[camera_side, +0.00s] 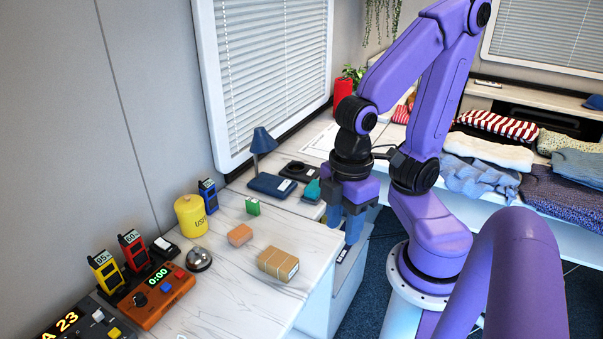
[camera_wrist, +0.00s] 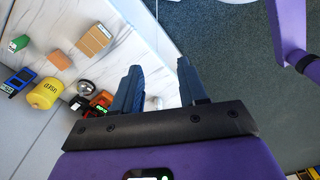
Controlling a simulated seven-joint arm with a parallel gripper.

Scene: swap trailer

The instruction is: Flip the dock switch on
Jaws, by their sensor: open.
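My gripper (camera_side: 344,222) hangs with its blue fingers pointing down, past the right edge of the white worktop. In the wrist view the two fingers of my gripper (camera_wrist: 160,72) are apart with nothing between them. At the left of the side view, yellow (camera_side: 105,272) and red (camera_side: 133,250) handheld units stand in a dark dock (camera_side: 123,291), reading 85% and 60%. A control panel (camera_side: 88,326) with small switches and a yellow button is cut off at the lower left. I cannot tell which part is the dock switch or how it is set.
An orange timer box (camera_side: 160,298), a bell (camera_side: 199,259), a yellow canister (camera_side: 190,216), a blue handheld unit (camera_side: 208,196), a brown parcel (camera_side: 278,264), an orange block (camera_side: 240,235) and a green block (camera_side: 252,206) stand on the worktop. A blue lamp (camera_side: 263,141) stands behind.

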